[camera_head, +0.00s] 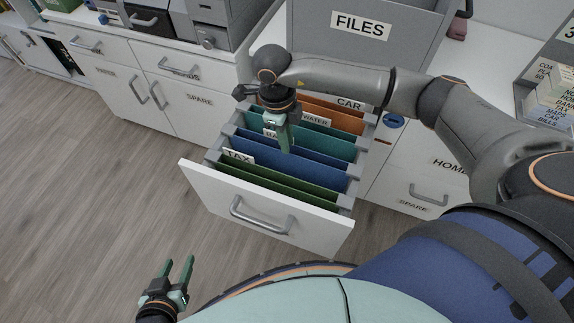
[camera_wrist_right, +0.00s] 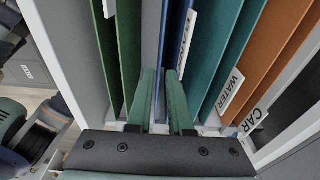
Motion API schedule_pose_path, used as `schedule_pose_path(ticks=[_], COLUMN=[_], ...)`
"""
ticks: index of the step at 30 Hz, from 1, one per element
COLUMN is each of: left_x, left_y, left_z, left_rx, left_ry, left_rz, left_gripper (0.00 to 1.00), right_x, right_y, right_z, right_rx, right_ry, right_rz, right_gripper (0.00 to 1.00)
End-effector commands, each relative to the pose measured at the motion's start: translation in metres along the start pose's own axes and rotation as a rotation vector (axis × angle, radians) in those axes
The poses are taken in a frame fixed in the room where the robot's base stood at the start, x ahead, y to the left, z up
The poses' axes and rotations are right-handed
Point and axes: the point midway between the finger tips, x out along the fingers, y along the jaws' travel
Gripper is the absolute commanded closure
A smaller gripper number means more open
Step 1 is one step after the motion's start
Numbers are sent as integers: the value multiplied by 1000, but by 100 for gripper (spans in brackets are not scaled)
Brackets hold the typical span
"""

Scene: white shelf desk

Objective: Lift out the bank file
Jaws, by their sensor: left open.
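The blue bank file (camera_head: 308,163) hangs in the open drawer, behind the green tax file (camera_head: 275,183). Its white label is partly covered by my right gripper; only "BA" reads in the head view. My right gripper (camera_head: 284,148) reaches down from above at this file. In the right wrist view, the right gripper's (camera_wrist_right: 160,75) two green fingers stand on either side of a narrow gap, with the blue bank file (camera_wrist_right: 177,45) at the gap. Whether they press on it is unclear. My left gripper (camera_head: 178,267) is open and empty over the floor, left of my base.
The teal water file (camera_head: 318,140) and the orange car file (camera_head: 335,115) hang behind. The drawer front (camera_head: 262,216) stands pulled out from the white desk. A grey FILES box (camera_head: 362,50) stands on the desk behind. The floor at left is clear.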

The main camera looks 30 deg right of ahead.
Motion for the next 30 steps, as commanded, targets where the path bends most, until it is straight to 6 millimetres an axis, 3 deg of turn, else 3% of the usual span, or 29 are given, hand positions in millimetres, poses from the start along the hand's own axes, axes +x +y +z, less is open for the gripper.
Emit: schedule_pose_path(ticks=[3, 11, 21, 28, 30], left_x=[2, 3, 6, 5, 5], left_y=[-1, -2, -4, -4, -4], left_z=[2, 4, 11, 10, 10], left_rx=[1, 2, 1, 2, 2], left_ry=[0, -1, -5, -5, -5], left_rz=[-1, -3, -5, -6, -6], left_gripper=[50, 50, 50, 50, 50], right_x=[22, 39, 84, 86, 86], right_y=[1, 1, 0, 0, 0], right_z=[0, 1, 5, 5, 5], right_rx=[-1, -2, -2, -2, -2], right_ry=[1, -2, -2, -3, -3], right_rz=[3, 3, 5, 3, 3], right_gripper=[81, 81, 81, 81, 87])
